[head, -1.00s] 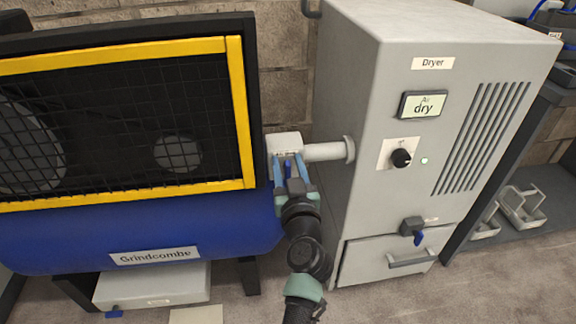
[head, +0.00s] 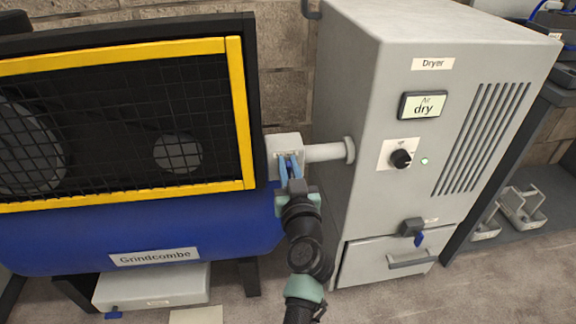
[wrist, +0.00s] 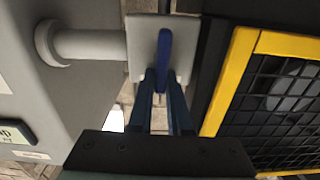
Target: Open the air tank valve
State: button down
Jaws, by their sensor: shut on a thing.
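The air tank valve is a pale block (head: 286,142) on a white pipe between the blue tank and the dryer. Its blue lever (wrist: 163,50) shows in the wrist view, lying lengthwise in line with my fingers. My gripper (head: 289,160) is at the front of the valve block, and it also shows in the wrist view (wrist: 161,78). Its blue fingers are shut on the lever's near end. In the head view the fingers hide most of the lever. The blue tank (head: 60,235) is labelled Grindcombe.
The grey dryer (head: 350,100) stands close on the right, with a display reading "Air dry", a black knob (head: 401,158) and a small blue-handled valve (head: 418,238) low down. A yellow-framed mesh guard (head: 240,110) is close on the left. The white pipe (head: 325,152) runs to the dryer.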

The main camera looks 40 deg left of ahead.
jog(key=shift+w+d+f+m+b, duration=0.1)
jog(key=shift+w+d+f+m, duration=0.3)
jog(key=shift+m, duration=2.45)
jog(key=shift+w+d+f+m+b, duration=0.15)
jog(key=shift+f+m, duration=0.3)
jog(key=shift+m, duration=2.45)
jog(key=shift+w+d+f+m+b, duration=0.1)
jog(key=shift+w+d+f+m, duration=0.25)
jog(key=shift+m, duration=2.5)
jog(key=shift+a+f+m, duration=0.1)
jog(key=shift+f+m, duration=0.05)
jog(key=shift+m, duration=0.15)
jog(key=c, duration=0.9)
grip_release()
jog(key=shift+o, duration=0.2)
